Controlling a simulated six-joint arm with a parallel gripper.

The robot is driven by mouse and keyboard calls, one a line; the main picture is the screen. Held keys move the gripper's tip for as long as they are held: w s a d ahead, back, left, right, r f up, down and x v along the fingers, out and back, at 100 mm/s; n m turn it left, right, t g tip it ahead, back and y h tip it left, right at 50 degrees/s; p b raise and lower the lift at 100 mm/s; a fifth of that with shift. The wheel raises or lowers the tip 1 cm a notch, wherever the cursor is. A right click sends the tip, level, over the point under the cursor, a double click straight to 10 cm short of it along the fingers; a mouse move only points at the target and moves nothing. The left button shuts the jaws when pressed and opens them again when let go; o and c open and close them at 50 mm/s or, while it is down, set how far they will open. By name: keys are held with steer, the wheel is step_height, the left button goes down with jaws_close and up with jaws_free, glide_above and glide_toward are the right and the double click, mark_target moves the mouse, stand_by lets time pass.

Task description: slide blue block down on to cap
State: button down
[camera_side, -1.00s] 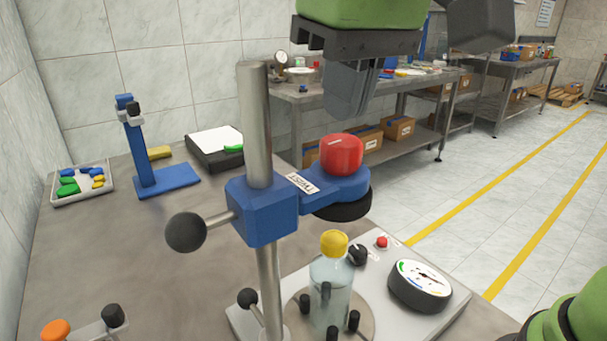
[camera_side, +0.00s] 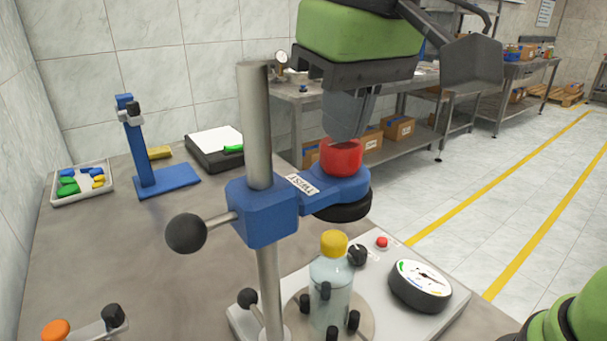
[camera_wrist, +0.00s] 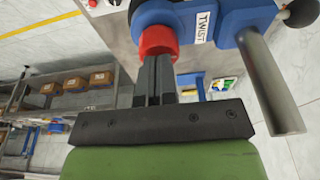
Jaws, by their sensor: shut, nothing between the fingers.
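The blue block (camera_side: 262,212) is clamped around a grey upright post (camera_side: 256,125). Its arm reaches right, with a red knob (camera_side: 341,157) on top and a black disc (camera_side: 343,210) beneath. The yellow cap (camera_side: 334,243) sits on a clear bottle (camera_side: 331,285), below the disc with a gap between. My gripper (camera_side: 345,137) is shut and empty, pointing down, its fingertips at the top of the red knob; I cannot tell whether they touch. In the wrist view the fingers (camera_wrist: 157,60) end at the red knob (camera_wrist: 158,41), beside the blue block (camera_wrist: 232,18).
A black ball handle (camera_side: 186,233) sticks out left of the block. The bottle stands on a round plate among black pegs, beside a gauge (camera_side: 419,286) and a red button (camera_side: 382,242). A blue stand (camera_side: 145,160) and parts tray (camera_side: 82,184) are at the left.

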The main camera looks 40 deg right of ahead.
mark_target(342, 161)
steer(key=shift+f, duration=2.4)
steer(key=shift+r, duration=3.55)
steer(key=s+d+f+m+t+y, duration=0.1)
steer(key=s+d+f+m+t, duration=0.1)
steer(key=s+d, duration=0.3)
steer(key=s+d+f+m+t+y, duration=0.1)
steer(key=s+d+m+t, duration=0.1)
steer(key=s+d, duration=0.4)
steer(key=shift+s+d+f+t, duration=0.25)
steer(key=shift+d+f+t, duration=0.2)
steer(key=shift+d, duration=0.2)
